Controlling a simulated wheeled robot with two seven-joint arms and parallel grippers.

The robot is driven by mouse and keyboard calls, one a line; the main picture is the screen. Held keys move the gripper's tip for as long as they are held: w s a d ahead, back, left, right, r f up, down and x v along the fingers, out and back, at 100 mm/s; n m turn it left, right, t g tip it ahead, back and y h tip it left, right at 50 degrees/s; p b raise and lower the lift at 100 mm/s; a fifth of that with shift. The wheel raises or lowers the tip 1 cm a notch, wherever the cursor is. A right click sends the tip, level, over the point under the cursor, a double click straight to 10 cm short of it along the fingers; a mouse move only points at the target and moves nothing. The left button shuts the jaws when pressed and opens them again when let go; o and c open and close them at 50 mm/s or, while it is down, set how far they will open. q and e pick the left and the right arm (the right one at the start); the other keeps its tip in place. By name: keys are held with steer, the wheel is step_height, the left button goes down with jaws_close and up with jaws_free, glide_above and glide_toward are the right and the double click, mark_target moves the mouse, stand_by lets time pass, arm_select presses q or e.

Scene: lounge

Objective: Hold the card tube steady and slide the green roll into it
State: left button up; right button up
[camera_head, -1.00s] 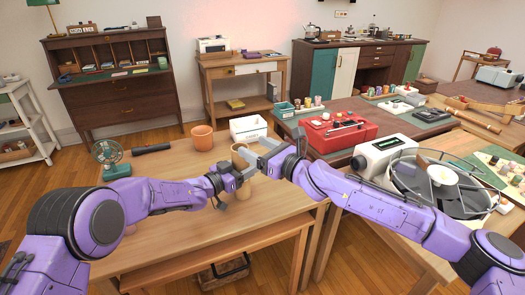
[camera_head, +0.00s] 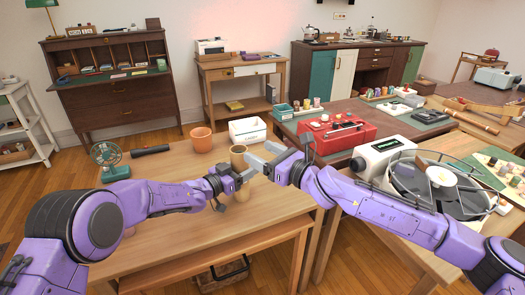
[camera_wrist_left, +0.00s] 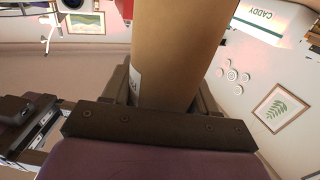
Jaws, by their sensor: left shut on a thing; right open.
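The tan card tube (camera_head: 238,160) stands roughly upright above the near wooden table in the head view. My left gripper (camera_head: 243,177) is shut around it below its top end. In the left wrist view the tube (camera_wrist_left: 178,50) rises large between the fingers, with a pale label partly hidden at its lower left. My right gripper (camera_head: 264,156) is open and empty, just right of the tube's top. The tube's mouth looks dark olive, and I cannot tell what is inside. I cannot make out the green roll elsewhere.
On the table behind the tube are a terracotta pot (camera_head: 202,140), a white box (camera_head: 248,130), a black cylinder (camera_head: 150,151) and a green fan (camera_head: 112,160). A red toolbox (camera_head: 337,134) stands on the dark table at right. The front of the wooden table (camera_head: 180,235) is clear.

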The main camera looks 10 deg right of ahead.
arm_select(q)
steer(key=o, duration=1.2)
steer(key=shift+c, duration=0.2)
